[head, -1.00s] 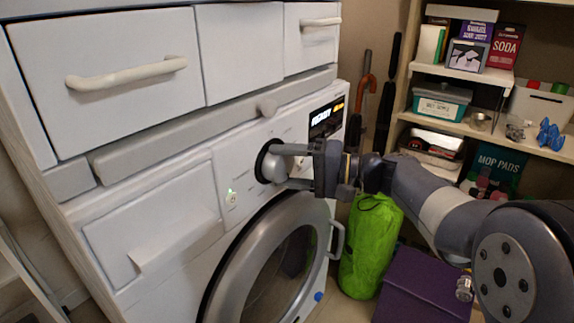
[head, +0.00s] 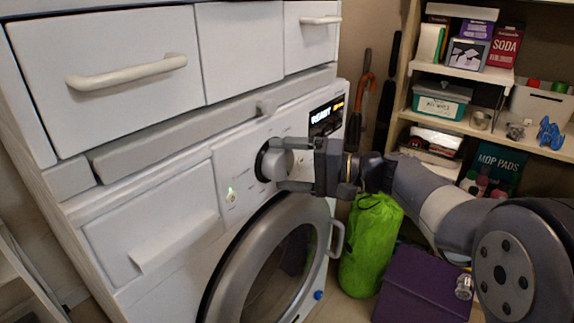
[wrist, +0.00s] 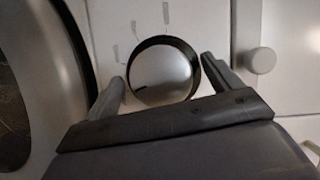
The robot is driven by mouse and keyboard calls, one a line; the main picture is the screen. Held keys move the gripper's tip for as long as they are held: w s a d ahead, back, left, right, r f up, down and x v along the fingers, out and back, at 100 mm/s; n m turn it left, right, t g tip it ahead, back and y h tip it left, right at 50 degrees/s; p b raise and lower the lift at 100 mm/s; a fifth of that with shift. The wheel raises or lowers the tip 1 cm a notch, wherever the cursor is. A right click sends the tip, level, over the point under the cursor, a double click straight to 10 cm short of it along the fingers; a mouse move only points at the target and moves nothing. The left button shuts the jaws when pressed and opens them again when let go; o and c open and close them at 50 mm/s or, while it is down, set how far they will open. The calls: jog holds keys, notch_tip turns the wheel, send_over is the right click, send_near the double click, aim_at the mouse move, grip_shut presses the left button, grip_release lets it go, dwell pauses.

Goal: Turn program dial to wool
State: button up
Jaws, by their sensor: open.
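The program dial (head: 275,163) is a round silver knob with a dark rim on the white washing machine's front panel. In the wrist view the dial (wrist: 160,75) shows a short dark mark at its lower left edge. Faint marks are printed around it, too blurred to read, so I cannot tell which one is wool. My gripper (head: 279,165) is open, with one finger above and one below the dial in the head view. In the wrist view my gripper (wrist: 163,80) has a finger on each side of the dial, with gaps visible.
The washing machine's display (head: 326,117) is lit and seems to read READY. The round door (head: 225,270) is below the dial. A drawer cabinet (head: 105,75) sits above the machine. A green bag (head: 370,240) and purple box (head: 425,285) stand right of it, near shelves.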

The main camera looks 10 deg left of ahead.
jog(key=d+p, duration=0.2)
jog(key=d, duration=0.8)
jog(key=shift+d+r, duration=0.35)
jog(key=a, duration=0.3)
jog(key=a+b, duration=0.1)
jog(key=a, duration=0.2)
jog(key=a+b, duration=0.1)
jog(key=a, duration=0.2)
jog(key=shift+a+f, duration=0.3)
jog(key=shift+f, duration=0.05)
jog(key=shift+a, duration=0.65)
